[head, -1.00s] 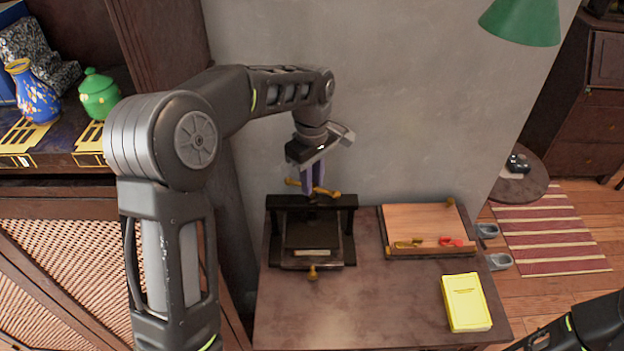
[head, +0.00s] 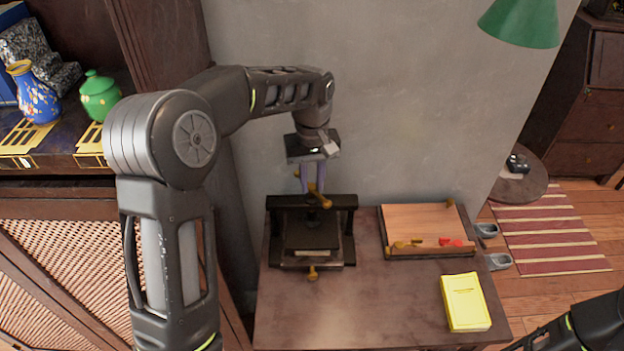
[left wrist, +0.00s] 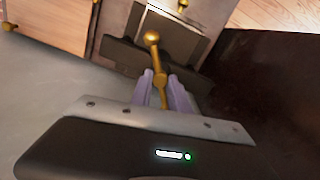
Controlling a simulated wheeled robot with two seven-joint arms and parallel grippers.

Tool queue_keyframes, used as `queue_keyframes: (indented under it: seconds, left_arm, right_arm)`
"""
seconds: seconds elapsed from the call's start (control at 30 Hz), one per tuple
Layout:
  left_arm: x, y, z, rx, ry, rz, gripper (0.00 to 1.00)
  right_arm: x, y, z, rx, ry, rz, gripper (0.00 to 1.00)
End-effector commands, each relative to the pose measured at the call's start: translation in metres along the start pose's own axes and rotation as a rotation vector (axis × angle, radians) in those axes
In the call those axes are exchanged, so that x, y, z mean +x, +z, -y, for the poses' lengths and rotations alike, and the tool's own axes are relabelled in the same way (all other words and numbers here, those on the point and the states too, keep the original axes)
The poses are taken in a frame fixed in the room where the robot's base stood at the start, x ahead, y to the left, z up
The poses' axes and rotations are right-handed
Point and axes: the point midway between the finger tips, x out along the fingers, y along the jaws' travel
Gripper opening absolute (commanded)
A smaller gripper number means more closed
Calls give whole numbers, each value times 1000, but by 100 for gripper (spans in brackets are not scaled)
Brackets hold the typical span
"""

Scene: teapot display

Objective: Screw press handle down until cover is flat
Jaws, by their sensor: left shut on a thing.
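The black book press (head: 348,232) stands on the brown table against the wall. Its brass handle (head: 323,203) sits on top of the screw and points toward the front. My left gripper (head: 314,190) reaches down from above with its purple fingers shut on the handle. In the left wrist view the handle (left wrist: 152,40) ends in a round knob and runs between the fingers (left wrist: 161,78). The dark cover (head: 312,236) lies under the screw, above a pale block (head: 312,253). I cannot tell whether the cover is flat. My right gripper is out of view.
A wooden tray (head: 420,217) with brass and red small pieces stands right of the press. A yellow book (head: 466,302) lies at the table's front right. The table (head: 350,310) is clear in front of the press. A green lamp (head: 522,22) hangs at top right.

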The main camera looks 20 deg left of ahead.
Motion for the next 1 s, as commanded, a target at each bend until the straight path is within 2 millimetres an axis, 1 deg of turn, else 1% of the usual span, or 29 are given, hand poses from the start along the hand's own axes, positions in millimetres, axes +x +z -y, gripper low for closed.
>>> queue_keyframes:
  seconds: [1.0]
  left_arm:
    - [0, 0, 0, 966, 0, 0, 0]
  right_arm:
    - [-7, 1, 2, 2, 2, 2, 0]
